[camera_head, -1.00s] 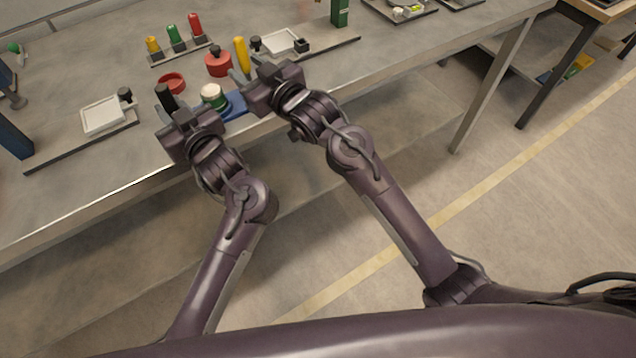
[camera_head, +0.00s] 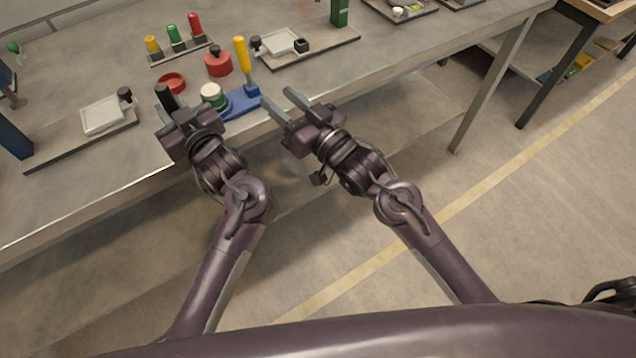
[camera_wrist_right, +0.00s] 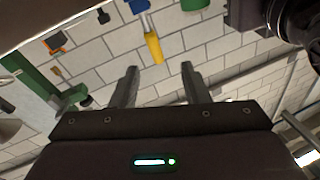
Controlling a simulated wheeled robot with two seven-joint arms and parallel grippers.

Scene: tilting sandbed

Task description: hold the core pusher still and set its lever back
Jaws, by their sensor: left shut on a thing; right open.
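The core pusher has a blue base (camera_head: 238,105) near the table's front edge, a white-topped green round part (camera_head: 212,94) and an upright yellow lever (camera_head: 241,55). My left gripper (camera_head: 168,103) is shut at its left end, by a black upright grip (camera_head: 165,95); the contact is mostly hidden by the gripper. My right gripper (camera_head: 278,98) is open and empty, to the right of the lever and apart from it. In the right wrist view the yellow lever (camera_wrist_right: 153,48) shows beyond and between the open fingertips (camera_wrist_right: 158,70).
A red lidded pot (camera_head: 218,64) and a red ring (camera_head: 171,82) stand behind the pusher. A rack (camera_head: 180,54) with yellow, green and red handles is further back. Trays with white plates lie left (camera_head: 80,140) and right (camera_head: 310,50). Free room lies off the front edge.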

